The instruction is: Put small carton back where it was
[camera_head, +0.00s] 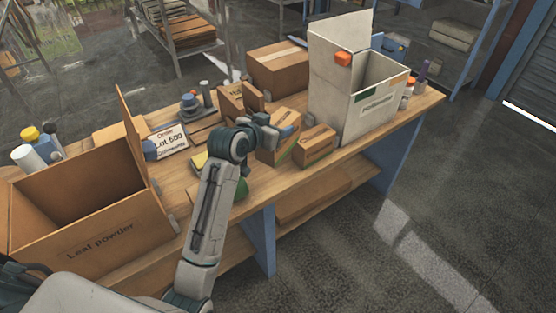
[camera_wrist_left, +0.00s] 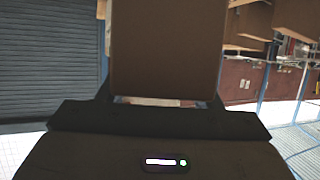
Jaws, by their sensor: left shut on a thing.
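My left gripper (camera_head: 272,131) reaches over the table's front half and is shut on a small brown carton (camera_head: 279,147). The carton shows a green stripe near its lower edge and appears tilted. In the left wrist view the carton (camera_wrist_left: 167,50) fills the space between the fingers, its plain brown face towards the camera. A second small brown carton (camera_head: 316,149) sits on the table (camera_head: 255,185) just to its right. Whether the held carton touches the table or that carton is hard to tell. My right gripper is not in view.
A large open "Leaf powder" box (camera_head: 100,240) stands at the left. A tall white open box (camera_head: 365,118) stands at the right. A brown carton (camera_head: 278,70) and an open brown box (camera_head: 238,103) stand behind the gripper.

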